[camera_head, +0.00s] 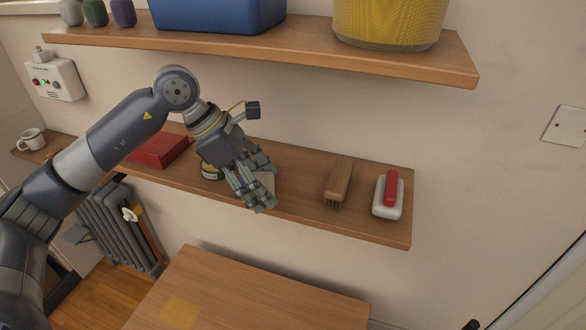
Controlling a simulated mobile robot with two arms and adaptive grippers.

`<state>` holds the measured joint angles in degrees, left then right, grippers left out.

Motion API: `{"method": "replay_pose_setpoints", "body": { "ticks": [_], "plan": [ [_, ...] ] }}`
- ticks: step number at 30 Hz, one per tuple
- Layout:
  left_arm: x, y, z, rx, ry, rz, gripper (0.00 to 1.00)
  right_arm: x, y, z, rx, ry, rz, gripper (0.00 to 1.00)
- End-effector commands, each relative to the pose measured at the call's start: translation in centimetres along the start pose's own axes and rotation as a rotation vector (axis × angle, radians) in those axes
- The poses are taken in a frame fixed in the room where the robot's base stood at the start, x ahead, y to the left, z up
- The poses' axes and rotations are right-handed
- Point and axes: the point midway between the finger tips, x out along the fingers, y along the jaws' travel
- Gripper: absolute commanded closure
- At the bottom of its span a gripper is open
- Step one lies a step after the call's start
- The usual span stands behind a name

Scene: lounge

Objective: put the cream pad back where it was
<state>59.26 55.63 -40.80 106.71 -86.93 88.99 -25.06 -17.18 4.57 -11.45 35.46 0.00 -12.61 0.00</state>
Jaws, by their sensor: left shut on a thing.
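My left gripper (262,205) reaches over the lower wall shelf (300,208) and is shut on a pale thing, which looks like the cream pad (268,181). Only a small part of the pad shows beside the fingers; the fingers hide the rest. I cannot tell whether the pad touches the shelf. My right gripper is not in view.
Close left of the gripper stand a green and yellow tin (210,170) and a red box (160,150). A wooden brush (339,182) and a red-handled white brush (388,197) lie to the right. The upper shelf (300,50) overhangs. A wooden table (250,292) stands below.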

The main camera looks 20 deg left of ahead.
Motion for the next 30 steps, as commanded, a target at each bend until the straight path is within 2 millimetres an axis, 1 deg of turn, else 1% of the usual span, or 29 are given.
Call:
{"method": "replay_pose_setpoints", "body": {
  "ticks": [1,6,9,13,17,24,27,30],
  "plan": [
    [0.1,0.9,1.3,0.001,-0.003,-0.003,0.53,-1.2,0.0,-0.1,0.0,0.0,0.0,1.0],
    [2.0,3.8,3.5,-0.001,-0.002,-0.004,0.53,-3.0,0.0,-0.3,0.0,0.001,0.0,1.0],
    [2.9,5.1,4.5,0.0,-0.001,-0.002,0.53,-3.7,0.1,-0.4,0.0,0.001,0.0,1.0],
    [3.7,6.2,5.2,0.001,-0.001,0.0,0.53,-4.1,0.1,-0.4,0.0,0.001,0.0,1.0],
    [4.1,6.5,5.3,0.001,0.001,-0.001,0.53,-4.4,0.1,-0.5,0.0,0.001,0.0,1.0],
    [6.5,6.4,3.9,-0.001,0.003,-0.003,0.53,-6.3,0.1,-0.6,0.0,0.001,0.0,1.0],
    [7.0,6.5,3.6,0.0,0.0,0.0,0.53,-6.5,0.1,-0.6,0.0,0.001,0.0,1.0],
    [7.2,6.5,3.5,0.001,0.0,0.001,0.53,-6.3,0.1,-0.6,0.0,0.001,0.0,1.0]
  ]
}}
